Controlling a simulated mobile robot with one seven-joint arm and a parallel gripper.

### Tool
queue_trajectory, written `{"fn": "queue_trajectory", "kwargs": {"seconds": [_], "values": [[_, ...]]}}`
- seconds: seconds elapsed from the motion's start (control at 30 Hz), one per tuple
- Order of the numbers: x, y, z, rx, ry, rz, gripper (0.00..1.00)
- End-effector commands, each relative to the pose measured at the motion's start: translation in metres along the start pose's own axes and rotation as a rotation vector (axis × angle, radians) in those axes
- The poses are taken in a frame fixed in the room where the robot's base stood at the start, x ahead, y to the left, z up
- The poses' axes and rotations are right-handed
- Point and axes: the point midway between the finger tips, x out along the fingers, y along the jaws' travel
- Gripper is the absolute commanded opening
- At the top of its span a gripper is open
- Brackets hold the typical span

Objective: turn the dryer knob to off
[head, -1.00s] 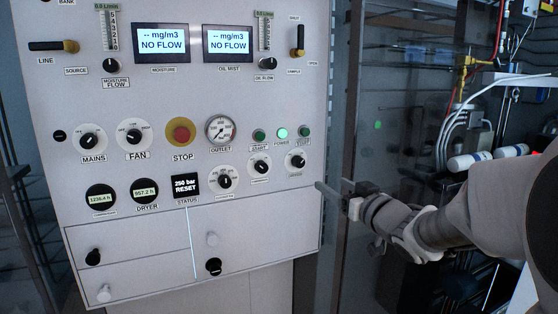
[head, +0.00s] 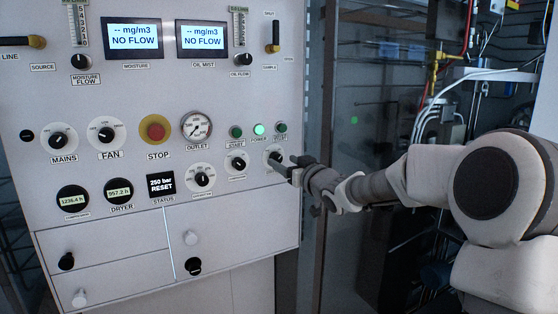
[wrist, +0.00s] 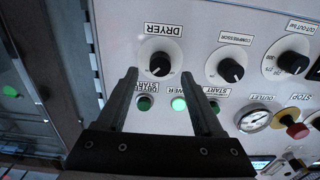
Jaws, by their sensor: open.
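The dryer knob (wrist: 160,65) is a black knob on a round white dial plate, with the word DRYER printed beside it in the wrist view. In the head view the dryer knob (head: 274,156) is at the right end of the lower knob row, partly covered by my gripper (head: 287,167). In the wrist view my gripper (wrist: 159,75) is open and empty, its two fingertips to either side of the knob. Contact between fingers and knob is not visible. The dial markings are too small to read.
The compressor knob (wrist: 231,70) is close beside the right finger. The red stop button (head: 156,131) is further left. A dark post (head: 313,130) and a glass cabinet stand right of the panel.

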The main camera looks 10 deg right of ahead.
Motion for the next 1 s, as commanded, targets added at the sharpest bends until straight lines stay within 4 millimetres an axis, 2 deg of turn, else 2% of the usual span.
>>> {"fn": "queue_trajectory", "kwargs": {"seconds": [0.1, 0.23, 0.63, 0.67, 1.0], "values": [[0.018, -0.001, 0.0, 0.003, 0.001, -0.002, 0.69], [0.029, 0.0, 0.001, 0.001, -0.001, -0.001, 0.69], [0.036, 0.0, 0.001, 0.0, -0.001, 0.001, 0.69], [0.036, 0.0, 0.001, 0.0, -0.001, 0.001, 0.65], [0.036, 0.0, 0.0, 0.0, -0.001, 0.001, 0.04]]}}
